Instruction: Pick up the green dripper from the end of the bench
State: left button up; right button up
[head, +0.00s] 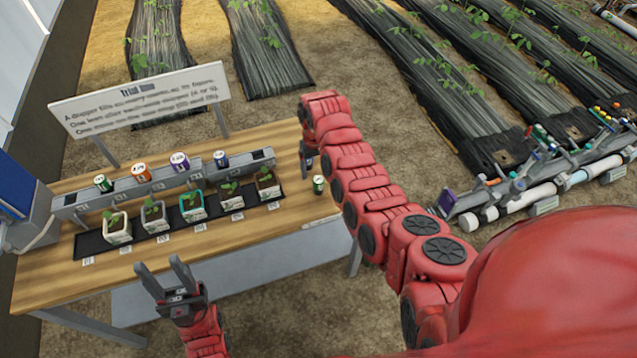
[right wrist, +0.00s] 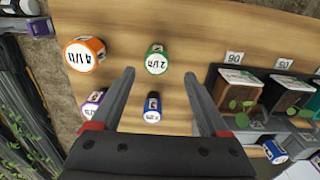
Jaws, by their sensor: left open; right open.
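The green dripper (head: 319,185), a small can with a white label, stands upright near the right end of the wooden bench (head: 285,215). In the right wrist view the green dripper (right wrist: 156,62) lies between the line of my two fingertips. My right gripper (right wrist: 157,74) is open and empty, pointing down over the bench; its height above the can is unclear. In the head view my right arm mostly hides that gripper. My left gripper (head: 158,262) is open and empty in front of the bench's front edge.
In the right wrist view a blue dripper (right wrist: 152,108) stands behind the green one, with orange (right wrist: 84,52) and purple (right wrist: 93,103) drippers beside them. Potted seedlings (head: 190,205) sit in a black tray. A grey rail (head: 75,202) carries several more drippers. A sign (head: 140,100) stands behind.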

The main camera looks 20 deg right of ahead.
aim_at(319, 179)
jog(key=shift+d+f+p, duration=0.1)
jog(key=shift+f+p, duration=0.2)
jog(key=shift+f, duration=0.05)
jog(key=shift+s+d+f+p, duration=0.15)
jog(key=shift+f+p, duration=0.25)
jog(key=shift+f, duration=0.2)
jog(key=shift+s+d+f+p, duration=0.1)
jog(key=shift+s+f+p, duration=0.05)
jog(key=shift+f+p, duration=0.35)
jog(key=shift+w+f+b, duration=0.1)
jog(key=shift+f+b, duration=0.35)
jog(key=shift+f, duration=0.85)
jog(key=shift+c, duration=0.3)
grip_shut()
